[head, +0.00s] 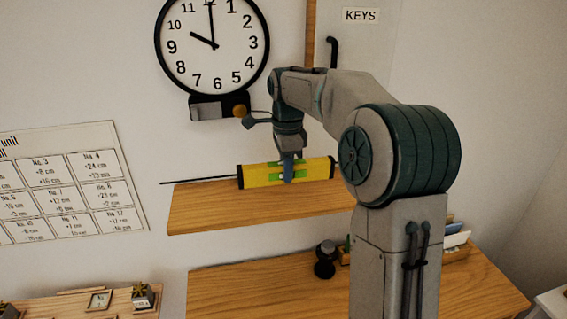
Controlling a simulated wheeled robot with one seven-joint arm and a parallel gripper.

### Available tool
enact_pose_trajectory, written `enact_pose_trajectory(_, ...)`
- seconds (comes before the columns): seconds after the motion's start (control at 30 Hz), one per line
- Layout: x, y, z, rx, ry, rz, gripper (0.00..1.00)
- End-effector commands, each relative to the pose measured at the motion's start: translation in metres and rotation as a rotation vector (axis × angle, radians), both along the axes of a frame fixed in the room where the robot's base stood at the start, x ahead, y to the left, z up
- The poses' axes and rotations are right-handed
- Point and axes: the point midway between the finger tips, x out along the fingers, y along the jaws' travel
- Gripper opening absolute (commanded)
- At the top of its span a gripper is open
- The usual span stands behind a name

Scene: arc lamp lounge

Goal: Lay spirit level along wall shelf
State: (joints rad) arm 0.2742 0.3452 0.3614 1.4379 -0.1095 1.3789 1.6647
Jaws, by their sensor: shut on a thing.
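The spirit level (262,175) is a yellow bar with black ends and green windows. It shows in the head view at the back part of the wooden wall shelf (210,212), with its length running roughly along the shelf. My gripper (288,172) is shut on the level near its middle, from above. I cannot tell whether the level touches the shelf or is held just above it. The right part of the shelf is hidden behind my arm.
A thin dark rod (200,181) shows left of the level at the shelf's back. A round clock (212,45) hangs above. Below the shelf is a wooden desk (240,285) with a dark object (325,262). The shelf's front strip is bare.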

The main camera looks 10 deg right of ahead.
Motion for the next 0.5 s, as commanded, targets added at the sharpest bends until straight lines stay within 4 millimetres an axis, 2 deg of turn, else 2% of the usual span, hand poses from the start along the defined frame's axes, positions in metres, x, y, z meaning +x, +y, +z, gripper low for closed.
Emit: enact_pose_trajectory(0.5, 0.0, 0.002, -0.046, -0.001, 0.0, 0.004, 0.0)
